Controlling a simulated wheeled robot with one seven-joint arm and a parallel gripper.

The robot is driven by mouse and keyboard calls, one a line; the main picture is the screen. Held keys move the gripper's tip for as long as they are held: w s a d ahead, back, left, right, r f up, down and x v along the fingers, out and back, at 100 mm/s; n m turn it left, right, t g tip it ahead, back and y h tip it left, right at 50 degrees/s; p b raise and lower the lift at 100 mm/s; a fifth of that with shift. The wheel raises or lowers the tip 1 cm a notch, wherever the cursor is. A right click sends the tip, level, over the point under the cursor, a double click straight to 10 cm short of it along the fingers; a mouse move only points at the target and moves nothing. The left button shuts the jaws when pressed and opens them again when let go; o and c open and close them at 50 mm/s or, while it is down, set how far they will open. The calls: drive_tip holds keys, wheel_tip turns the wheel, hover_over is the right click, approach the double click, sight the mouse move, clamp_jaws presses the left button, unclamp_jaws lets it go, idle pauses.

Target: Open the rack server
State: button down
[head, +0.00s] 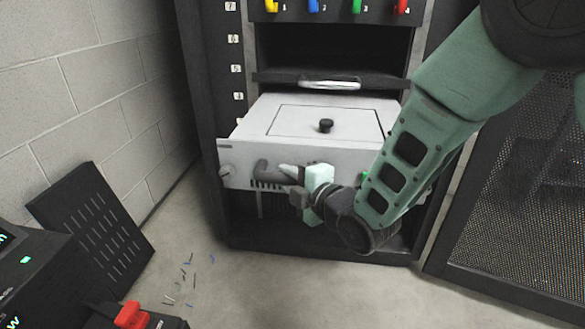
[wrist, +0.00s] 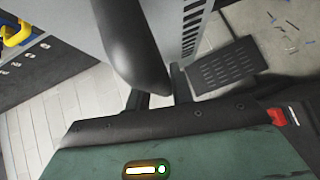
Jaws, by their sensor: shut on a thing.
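The rack server (head: 258,122) is a light grey box that juts forward out of the dark rack (head: 205,70). Its top lid (head: 300,118) lies flat and closed, with a black knob (head: 326,126) in its middle. My gripper (head: 284,178) is at the server's front face, shut on a dark front handle (head: 262,168). In the wrist view the handle (wrist: 131,48) runs down between the fingers (wrist: 158,98). My arm and gripper hide the right part of the server's front.
Coloured plugs (head: 312,6) hang in a row above an empty bay. A silver handle (head: 329,84) sits just above the server. A mesh door (head: 510,190) stands at right. A slotted black panel (head: 92,215) leans on the left wall. Small scraps (head: 185,275) litter the floor.

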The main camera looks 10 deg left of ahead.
drive_tip(key=shift+s, duration=1.75)
drive_tip(key=c, duration=1.2)
unclamp_jaws()
drive_tip(key=shift+c, duration=0.2)
drive_tip(key=shift+d, duration=0.1)
drive_tip(key=p+v, duration=1.6)
drive_tip(key=v, duration=0.1)
drive_tip(key=shift+s, duration=0.15)
